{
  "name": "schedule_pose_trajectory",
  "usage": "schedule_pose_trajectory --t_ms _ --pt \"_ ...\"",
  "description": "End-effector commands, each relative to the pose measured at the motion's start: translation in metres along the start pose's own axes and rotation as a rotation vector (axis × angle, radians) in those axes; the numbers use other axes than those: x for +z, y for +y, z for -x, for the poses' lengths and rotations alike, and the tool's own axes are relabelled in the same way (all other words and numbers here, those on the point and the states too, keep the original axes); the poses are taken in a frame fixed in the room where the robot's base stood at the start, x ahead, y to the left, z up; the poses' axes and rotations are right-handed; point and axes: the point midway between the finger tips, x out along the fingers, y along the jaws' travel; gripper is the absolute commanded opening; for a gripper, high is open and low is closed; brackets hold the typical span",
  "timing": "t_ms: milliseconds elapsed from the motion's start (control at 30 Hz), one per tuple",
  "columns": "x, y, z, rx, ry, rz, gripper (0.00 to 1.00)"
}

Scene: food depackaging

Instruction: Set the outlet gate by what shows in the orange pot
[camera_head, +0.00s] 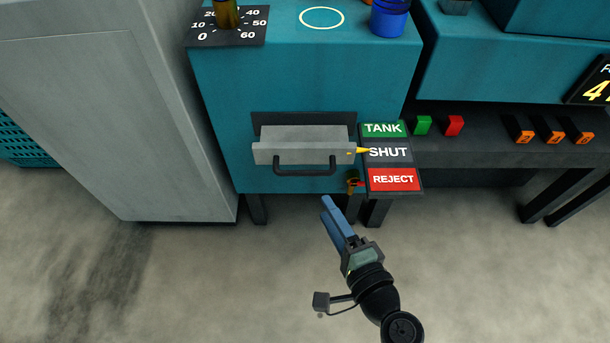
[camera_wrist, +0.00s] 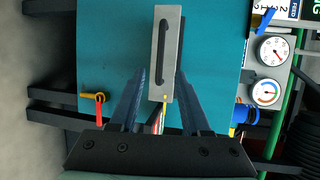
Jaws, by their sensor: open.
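The outlet gate (camera_head: 304,150) is a grey block with a black handle (camera_head: 304,171) on the front of a teal machine. Its yellow pointer (camera_head: 361,150) points at SHUT on the label panel (camera_head: 416,150), between TANK above and REJECT below. In the wrist view the gate (camera_wrist: 157,80) lies between my fingers' outlines, its handle (camera_wrist: 163,50) further up. My gripper (camera_head: 328,203) is open and empty, just below the gate in the head view; its fingers also show in the wrist view (camera_wrist: 160,74). I cannot make out an orange pot in either view.
A small tap with a red lever (camera_wrist: 99,112) sits beside the gate. A blue pot (camera_head: 389,18) and an amber cylinder (camera_head: 227,8) stand on top of the machine. Two round gauges (camera_wrist: 265,93) show at the right. A grey cabinet (camera_head: 100,110) stands left. The floor in front is clear.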

Motion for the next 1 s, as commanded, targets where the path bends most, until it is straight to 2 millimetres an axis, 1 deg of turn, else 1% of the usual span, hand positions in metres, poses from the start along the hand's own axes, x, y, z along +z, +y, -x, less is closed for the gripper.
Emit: schedule_pose_trajectory --t_ms 300,500,600,700,1000 --pt "0.001 0.001 -0.065 -0.002 -0.004 0.006 0.47" --pt "0.001 0.0 -0.101 -0.002 -0.004 0.005 0.47" --pt "0.0 0.0 -0.112 -0.001 -0.001 0.006 0.47" --pt "0.001 -0.001 -0.118 -0.001 -0.002 0.007 0.47" --pt "0.001 -0.001 -0.121 0.0 -0.001 0.006 0.47"
